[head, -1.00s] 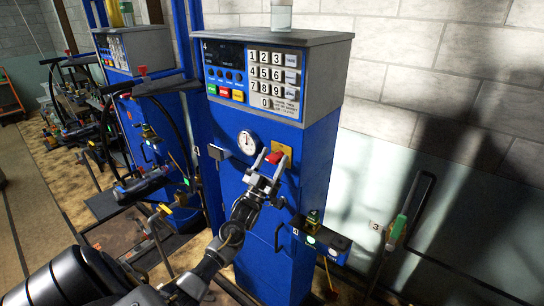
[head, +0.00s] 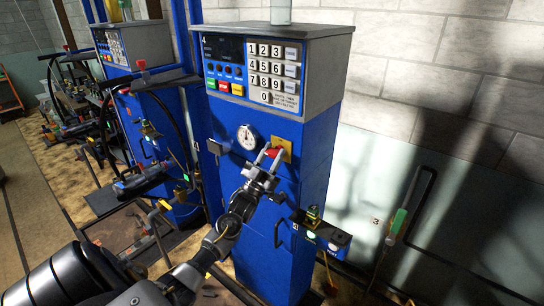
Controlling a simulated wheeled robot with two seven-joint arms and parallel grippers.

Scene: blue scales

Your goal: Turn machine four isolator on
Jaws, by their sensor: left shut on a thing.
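The blue machine (head: 285,195) stands in the middle of the head view, with a grey control head marked 4 at its top left. Its isolator is a red switch (head: 273,153) on a yellow plate (head: 286,149) on the front. My left gripper (head: 271,157) is at the plate, its fingers shut on either side of the red switch. The fingers partly cover the switch, so I cannot read its exact angle. My right gripper is not in view.
A round white gauge (head: 247,137) sits left of the switch. A keypad (head: 273,73) is above. A bracket with a small box (head: 320,234) juts out at lower right. Another blue machine (head: 150,120) stands to the left.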

